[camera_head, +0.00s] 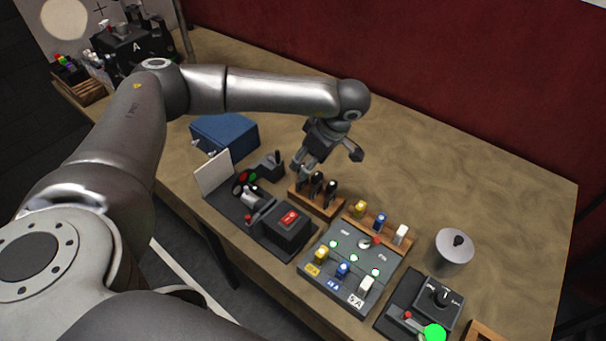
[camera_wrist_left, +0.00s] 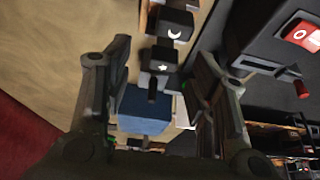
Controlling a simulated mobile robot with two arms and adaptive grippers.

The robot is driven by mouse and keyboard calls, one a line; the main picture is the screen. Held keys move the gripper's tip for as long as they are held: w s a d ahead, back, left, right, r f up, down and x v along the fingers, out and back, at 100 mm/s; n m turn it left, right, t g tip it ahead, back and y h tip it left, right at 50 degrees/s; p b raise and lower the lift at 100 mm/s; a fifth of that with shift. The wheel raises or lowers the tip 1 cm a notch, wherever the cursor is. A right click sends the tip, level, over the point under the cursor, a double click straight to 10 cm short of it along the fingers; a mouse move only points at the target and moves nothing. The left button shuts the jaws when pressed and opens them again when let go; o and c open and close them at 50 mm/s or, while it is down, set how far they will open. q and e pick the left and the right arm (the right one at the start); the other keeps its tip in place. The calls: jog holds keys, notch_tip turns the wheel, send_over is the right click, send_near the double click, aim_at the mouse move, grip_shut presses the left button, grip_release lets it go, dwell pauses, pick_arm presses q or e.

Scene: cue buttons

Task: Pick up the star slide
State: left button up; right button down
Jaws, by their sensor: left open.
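The star slide (camera_wrist_left: 160,62) is a black block with a white star mark, seen in the left wrist view between the two fingers of my left gripper (camera_wrist_left: 163,72). The fingers stand apart on both sides of it, with no clear contact. In the head view my left gripper (camera_head: 306,162) hangs over the left end of a small wooden rack (camera_head: 320,206) that holds black slides. A slide with a moon mark (camera_wrist_left: 176,32) stands beside the star slide in the left wrist view. My right gripper is not in view.
A blue box (camera_head: 224,131) stands behind and left of the rack. In front are a black panel with a red button (camera_head: 290,217) and a grey panel (camera_head: 345,283) with coloured plugs. A metal canister (camera_head: 454,255) stands at right. The table's back right is clear.

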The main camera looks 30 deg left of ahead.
aim_at(303, 166)
pick_arm(q)
jog(key=x, duration=0.1)
jog(key=p+x, duration=0.1)
jog(key=x, duration=0.1)
jog(key=shift+s+a, duration=0.2)
jog(key=shift+a, duration=0.1)
jog(key=shift+f, duration=0.35)
jog(key=shift+c, duration=0.4)
jog(key=c, duration=1.1)
jog(key=shift+o, duration=0.2)
jog(key=shift+r, duration=0.1)
